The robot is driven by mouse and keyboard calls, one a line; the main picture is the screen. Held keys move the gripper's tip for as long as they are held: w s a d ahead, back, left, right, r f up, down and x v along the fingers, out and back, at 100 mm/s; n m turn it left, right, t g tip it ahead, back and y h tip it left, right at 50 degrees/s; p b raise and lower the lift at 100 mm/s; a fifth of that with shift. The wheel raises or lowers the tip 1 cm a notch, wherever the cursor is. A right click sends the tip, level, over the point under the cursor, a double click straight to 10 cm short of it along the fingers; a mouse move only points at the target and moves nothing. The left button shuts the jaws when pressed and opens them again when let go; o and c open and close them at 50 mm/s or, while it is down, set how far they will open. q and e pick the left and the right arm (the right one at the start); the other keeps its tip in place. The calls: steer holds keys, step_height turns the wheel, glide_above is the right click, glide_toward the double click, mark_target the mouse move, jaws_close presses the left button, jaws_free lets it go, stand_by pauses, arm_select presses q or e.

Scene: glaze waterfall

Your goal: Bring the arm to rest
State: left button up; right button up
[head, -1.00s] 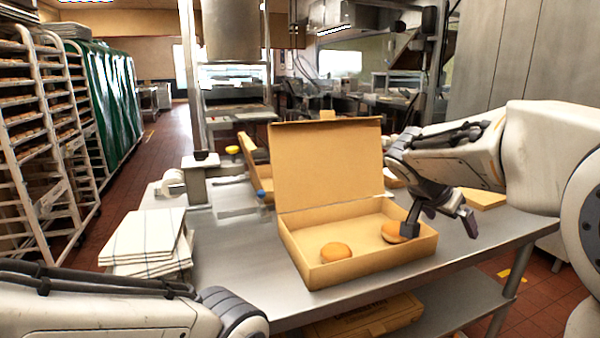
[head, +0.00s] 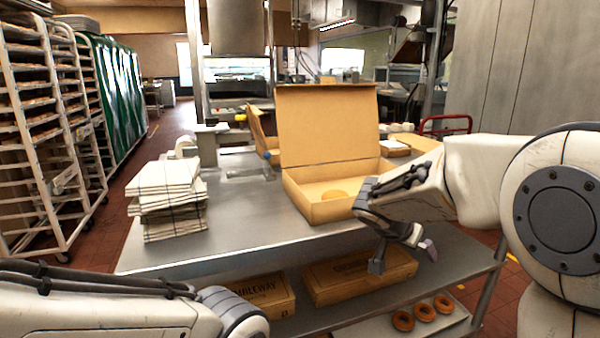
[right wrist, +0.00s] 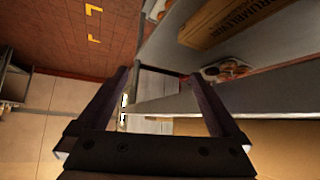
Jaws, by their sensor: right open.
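My right arm reaches in from the right in the head view. Its gripper (head: 403,258) is open and empty, in front of the table's front edge and below the tabletop's height. The right wrist view shows the two spread fingers (right wrist: 155,100) with nothing between them. An open cardboard box (head: 305,208) stands on the steel table (head: 225,235) with its lid up.
A stack of folded cloths (head: 165,190) lies on the table's left. A wheeled rack (head: 40,130) stands at the far left. The tabletop's front left is clear.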

steer(key=a+f+n+b, duration=0.1)
steer(key=a+f+b, duration=0.2)
steer(key=f, duration=0.5)
steer(key=shift+s+a+f+n+t+y, duration=0.2)
steer(key=shift+a+n+t+y, duration=0.15)
steer(key=shift+a, duration=0.25)
